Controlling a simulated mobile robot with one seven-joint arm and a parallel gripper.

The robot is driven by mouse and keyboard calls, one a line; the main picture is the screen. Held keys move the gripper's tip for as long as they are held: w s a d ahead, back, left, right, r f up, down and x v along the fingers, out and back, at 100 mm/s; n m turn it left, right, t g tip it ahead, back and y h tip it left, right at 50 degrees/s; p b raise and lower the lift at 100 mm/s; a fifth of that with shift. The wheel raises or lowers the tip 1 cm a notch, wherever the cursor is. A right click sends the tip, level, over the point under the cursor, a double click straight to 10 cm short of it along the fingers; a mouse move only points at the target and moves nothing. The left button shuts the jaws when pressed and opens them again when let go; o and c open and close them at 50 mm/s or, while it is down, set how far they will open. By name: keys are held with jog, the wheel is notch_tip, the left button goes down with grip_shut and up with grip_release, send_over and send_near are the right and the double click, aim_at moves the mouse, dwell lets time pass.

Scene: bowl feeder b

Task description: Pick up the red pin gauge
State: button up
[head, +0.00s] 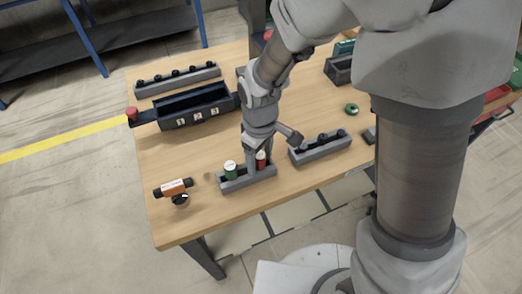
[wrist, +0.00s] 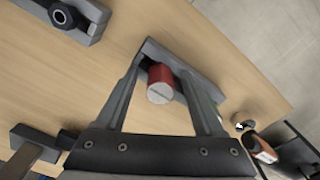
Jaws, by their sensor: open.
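The red pin gauge (head: 261,159) stands in a small grey rack (head: 247,181) near the table's front edge, beside a green pin with a white top (head: 230,169). In the wrist view the red gauge (wrist: 160,84) shows its pale round end, and the rack (wrist: 155,50) lies behind it. My gripper (head: 256,157) is low over the rack at the red gauge. In the wrist view my gripper (wrist: 168,76) is open, with one finger on each side of the gauge. I cannot tell whether either finger touches it.
An orange and black tool (head: 173,187) lies left of the rack. A grey rack with black knobs (head: 320,148) stands to the right. A black numbered bin (head: 196,108) and another knobbed rack (head: 178,79) are farther back. A green ring (head: 351,109) lies right. Left-middle table is clear.

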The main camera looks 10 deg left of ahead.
grip_shut()
dwell(0.3)
jog(key=shift+r, duration=0.1)
